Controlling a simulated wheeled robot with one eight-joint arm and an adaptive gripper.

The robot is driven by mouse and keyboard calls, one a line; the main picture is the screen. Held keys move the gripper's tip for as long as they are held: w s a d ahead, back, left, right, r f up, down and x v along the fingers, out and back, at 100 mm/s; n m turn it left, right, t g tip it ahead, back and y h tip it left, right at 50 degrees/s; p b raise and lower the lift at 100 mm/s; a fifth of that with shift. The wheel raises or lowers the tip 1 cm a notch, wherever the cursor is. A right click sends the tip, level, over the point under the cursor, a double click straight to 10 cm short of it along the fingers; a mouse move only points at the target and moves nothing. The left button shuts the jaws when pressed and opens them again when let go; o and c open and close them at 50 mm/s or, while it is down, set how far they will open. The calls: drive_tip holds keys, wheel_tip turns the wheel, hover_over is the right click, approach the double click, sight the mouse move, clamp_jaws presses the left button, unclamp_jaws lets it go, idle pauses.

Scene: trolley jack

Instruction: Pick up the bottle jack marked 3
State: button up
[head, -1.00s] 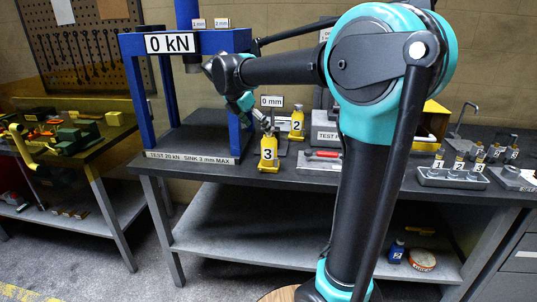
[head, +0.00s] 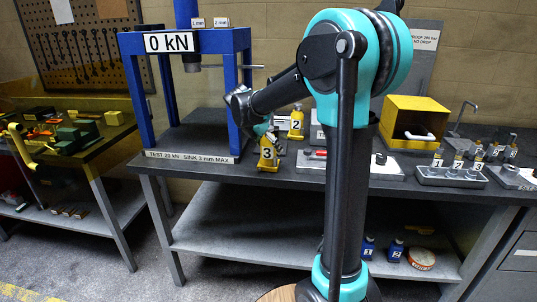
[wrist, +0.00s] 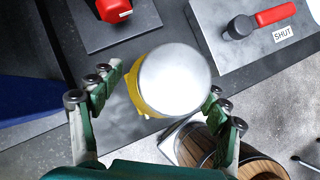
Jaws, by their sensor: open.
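The yellow bottle jack marked 3 (head: 267,154) stands near the front edge of the dark bench, just right of the blue press frame. In the wrist view its round silver top (wrist: 173,78) fills the middle, with a yellow rim of body below. My gripper (wrist: 164,84) is open, with one green finger on each side of the jack's top. I see gaps between the fingers and the jack; contact is not visible. In the head view my gripper (head: 268,133) is at the jack's upper part, partly hidden by my arm.
The yellow jack marked 2 (head: 297,122) stands close behind. The blue press (head: 140,90) is at the left. A yellow open box (head: 415,115) and a grey tray of small jacks (head: 425,176) are to the right. The wrist view shows a red-handled lever (wrist: 262,20).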

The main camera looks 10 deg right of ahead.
clamp_jaws()
idle(0.6)
drive_tip(key=shift+r, duration=0.1)
